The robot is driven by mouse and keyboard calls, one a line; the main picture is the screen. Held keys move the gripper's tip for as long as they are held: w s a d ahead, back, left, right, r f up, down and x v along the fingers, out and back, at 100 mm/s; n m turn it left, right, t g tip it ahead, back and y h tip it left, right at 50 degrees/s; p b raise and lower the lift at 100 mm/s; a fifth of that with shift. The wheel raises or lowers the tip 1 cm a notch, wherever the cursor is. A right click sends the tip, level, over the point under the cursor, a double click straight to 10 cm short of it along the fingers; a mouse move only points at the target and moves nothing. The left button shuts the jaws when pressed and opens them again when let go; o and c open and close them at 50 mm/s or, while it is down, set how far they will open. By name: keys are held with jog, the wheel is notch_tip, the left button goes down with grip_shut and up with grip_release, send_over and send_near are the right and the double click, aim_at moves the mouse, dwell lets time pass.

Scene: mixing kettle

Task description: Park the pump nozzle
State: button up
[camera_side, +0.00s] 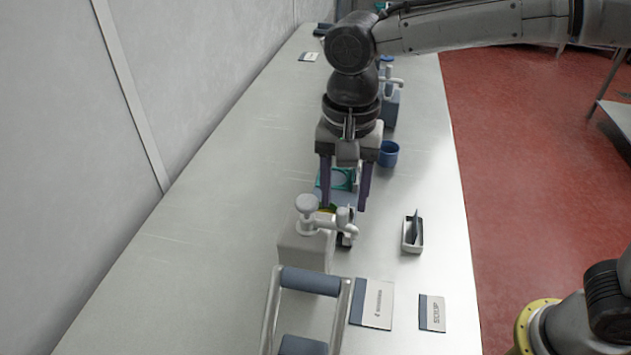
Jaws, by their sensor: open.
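A near pump nozzle (337,223) is pale grey, with a round knob at its left and a spout reaching right. It sits on a pale block-shaped pump body (304,249). My gripper (344,207) points down just behind this nozzle in the picture, with its two dark purple fingers apart. I see nothing clamped between them, and I cannot tell whether they touch anything. A teal ring-shaped piece (343,178) shows between the fingers. A second pump nozzle (390,80) stands on a blue-grey box (391,108) farther back, partly hidden by my arm.
A blue cup (389,153) stands right of my gripper. A metal frame with blue bars (311,281) and two label cards (372,304) (432,313) lie in front.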

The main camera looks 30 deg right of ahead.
notch_tip(320, 180, up, 10)
dwell(1.1)
